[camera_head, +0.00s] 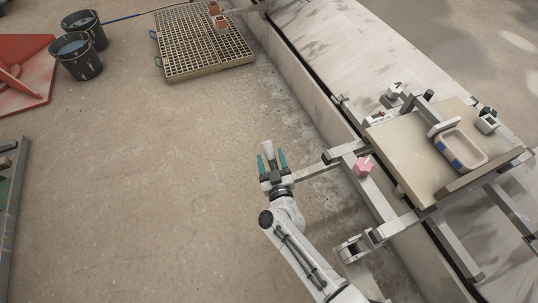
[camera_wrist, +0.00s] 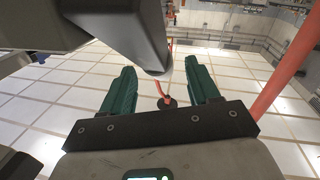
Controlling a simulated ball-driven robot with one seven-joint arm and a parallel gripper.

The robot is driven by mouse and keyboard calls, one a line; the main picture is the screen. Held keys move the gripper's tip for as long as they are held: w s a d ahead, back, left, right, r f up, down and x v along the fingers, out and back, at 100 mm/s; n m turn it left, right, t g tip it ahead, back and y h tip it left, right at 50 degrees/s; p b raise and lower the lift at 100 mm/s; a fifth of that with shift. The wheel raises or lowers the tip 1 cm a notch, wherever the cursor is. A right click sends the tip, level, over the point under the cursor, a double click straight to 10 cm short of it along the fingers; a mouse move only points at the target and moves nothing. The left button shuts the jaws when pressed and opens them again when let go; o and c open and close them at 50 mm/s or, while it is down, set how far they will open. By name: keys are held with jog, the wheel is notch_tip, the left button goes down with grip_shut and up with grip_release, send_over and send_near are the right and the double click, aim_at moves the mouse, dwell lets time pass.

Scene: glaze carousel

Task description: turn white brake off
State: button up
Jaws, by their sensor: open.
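My gripper (camera_head: 272,161) is open, its two teal fingers apart, over the floor left of the carousel frame. A pale tapered piece (camera_head: 268,149) shows between or behind the fingers; I cannot tell what it is or whether they touch it. The wrist view shows the open fingers (camera_wrist: 160,72) and a dark grey beam (camera_wrist: 125,28) close above them. No part is clearly marked as the white brake. Small white fittings sit on the carousel, one at the near board edge (camera_head: 376,119), one at the back (camera_head: 393,92) and one at the right (camera_head: 487,123).
A pink knob (camera_head: 363,167) stands on the metal frame (camera_head: 377,196) right of my gripper. A beige board (camera_head: 405,150) carries a tray (camera_head: 460,149). A metal arm (camera_head: 325,165) reaches toward my gripper.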

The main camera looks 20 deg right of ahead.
aim_at(271, 157)
jog(key=shift+w+d+b, duration=0.15)
jog(key=shift+w+b, duration=0.2)
jog(key=shift+w, duration=0.5)
jog(key=shift+w+d+b, duration=0.15)
jog(key=shift+w+b, duration=0.15)
jog(key=shift+w, duration=0.5)
jog(key=shift+c, duration=0.3)
grip_shut()
